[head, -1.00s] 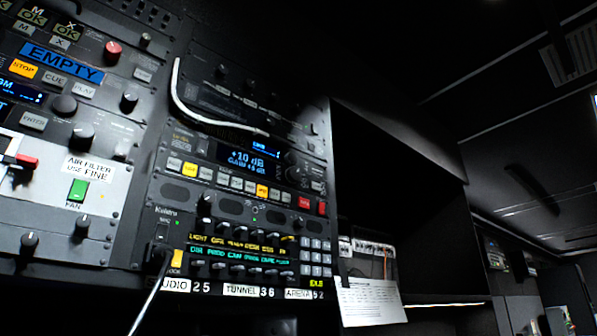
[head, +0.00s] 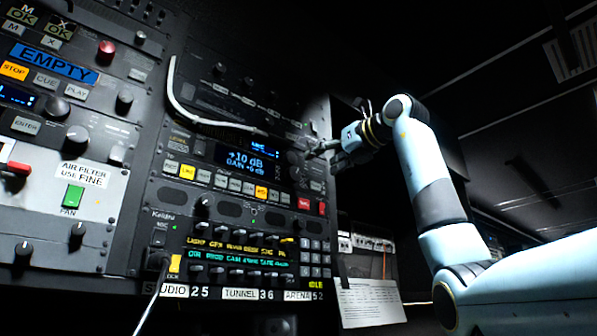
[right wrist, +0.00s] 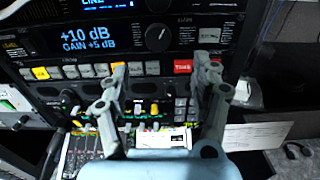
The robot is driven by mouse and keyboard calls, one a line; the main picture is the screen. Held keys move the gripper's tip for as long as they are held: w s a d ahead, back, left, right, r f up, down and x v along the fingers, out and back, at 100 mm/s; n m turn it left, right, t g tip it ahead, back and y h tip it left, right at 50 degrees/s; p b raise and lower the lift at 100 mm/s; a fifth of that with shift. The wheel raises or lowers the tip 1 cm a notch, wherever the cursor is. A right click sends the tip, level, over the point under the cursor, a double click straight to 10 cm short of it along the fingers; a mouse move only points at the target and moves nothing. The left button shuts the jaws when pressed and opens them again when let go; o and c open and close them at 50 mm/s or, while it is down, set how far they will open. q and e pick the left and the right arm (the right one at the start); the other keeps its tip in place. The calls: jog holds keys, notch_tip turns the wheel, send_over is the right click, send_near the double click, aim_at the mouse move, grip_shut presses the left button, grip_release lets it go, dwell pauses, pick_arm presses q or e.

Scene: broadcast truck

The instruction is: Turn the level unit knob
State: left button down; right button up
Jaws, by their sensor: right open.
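The level unit (head: 205,158) is a black rack panel with a blue display (head: 247,158) reading "+10 dB". Its round black knob (right wrist: 157,38) with a white pointer line is clear in the right wrist view, right of the display (right wrist: 95,38) that reads "+10 dB GAIN +5 dB". In the head view the knob (head: 296,159) is small and dark beside my gripper. My right gripper (right wrist: 160,64) is open and empty; its two fingers point toward the panel, with the knob beyond and between them. I cannot tell the remaining gap. My left gripper is not seen.
A row of buttons (right wrist: 100,70) and a red button (right wrist: 183,66) lie under the knob, close to the fingers. A white cable (head: 190,112) droops above the unit. A paper sheet (head: 368,302) hangs at lower right. A dark recess lies behind my right arm.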

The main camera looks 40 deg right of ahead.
aim_at(296, 174)
jog(key=w+p, duration=0.1)
jog(key=w, duration=0.2)
jog(key=w+p, duration=0.1)
jog(key=w, duration=0.2)
jog(key=w+a+p, duration=0.1)
jog(key=w, duration=0.2)
jog(key=shift+w, duration=0.1)
jog(key=shift+w+f+p, duration=0.1)
jog(key=shift+w+p, duration=0.2)
jog(key=shift+w, duration=0.15)
jog(key=shift+c, duration=0.4)
jog(key=c, duration=1.1)
